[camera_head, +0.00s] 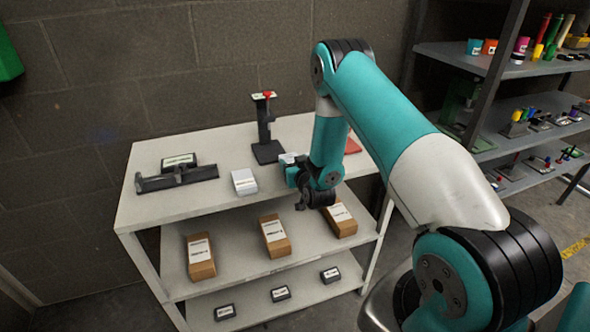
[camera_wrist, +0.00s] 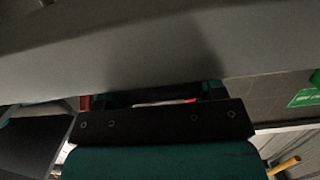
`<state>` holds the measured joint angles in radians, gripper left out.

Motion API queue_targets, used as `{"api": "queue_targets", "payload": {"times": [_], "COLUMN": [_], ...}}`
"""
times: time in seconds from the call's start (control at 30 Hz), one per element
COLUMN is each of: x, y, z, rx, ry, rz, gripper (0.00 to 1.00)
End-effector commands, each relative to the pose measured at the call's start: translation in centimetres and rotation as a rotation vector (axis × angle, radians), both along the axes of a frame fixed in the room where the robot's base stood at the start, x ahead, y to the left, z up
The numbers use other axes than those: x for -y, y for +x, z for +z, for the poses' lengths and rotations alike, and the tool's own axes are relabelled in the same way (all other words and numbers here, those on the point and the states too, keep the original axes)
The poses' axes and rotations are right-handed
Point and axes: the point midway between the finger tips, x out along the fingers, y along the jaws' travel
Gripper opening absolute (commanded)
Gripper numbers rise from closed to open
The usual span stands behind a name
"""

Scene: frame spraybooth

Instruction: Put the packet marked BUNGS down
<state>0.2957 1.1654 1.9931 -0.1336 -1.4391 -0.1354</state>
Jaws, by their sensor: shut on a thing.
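My gripper (camera_head: 291,170) is at the end of the teal arm, low over the right half of the top shelf. It is shut on a small pale packet (camera_head: 287,158), mostly hidden by the gripper; I cannot read its marking. I cannot tell whether the packet touches the shelf top. A similar white packet (camera_head: 244,181) with a label too small to read sits on the shelf top to the left of my gripper. In the wrist view a broad grey surface (camera_wrist: 150,45) fills the upper part, and the fingertips are not clear.
The white shelf unit (camera_head: 165,205) carries a black stand with a red top (camera_head: 266,130), a black fixture (camera_head: 178,180) and a red item (camera_head: 352,146). Cardboard boxes (camera_head: 274,236) and small dark boxes (camera_head: 280,294) fill lower shelves. Bare top lies left of the stand.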

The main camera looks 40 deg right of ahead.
Motion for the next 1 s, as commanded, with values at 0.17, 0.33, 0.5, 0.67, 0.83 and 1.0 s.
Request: {"api": "queue_targets", "payload": {"times": [0.17,0.33,0.5,0.67,0.83,1.0], "x": [0.0,0.1,0.1,0.1,0.1,-0.3], "y": [0.0,0.0,0.0,0.0,0.0,-1.3], "z": [-1.2,-1.2,-1.6,-1.5,-1.3,-1.3], "rx": [0.003,0.003,0.002,0.001,0.001,-0.001], "ry": [-0.001,-0.001,-0.001,0.001,0.001,0.002], "rz": [-0.001,-0.001,-0.001,-0.001,-0.001,-0.002], "gripper": [0.31,0.31,0.66,0.74,0.74,0.74]}}
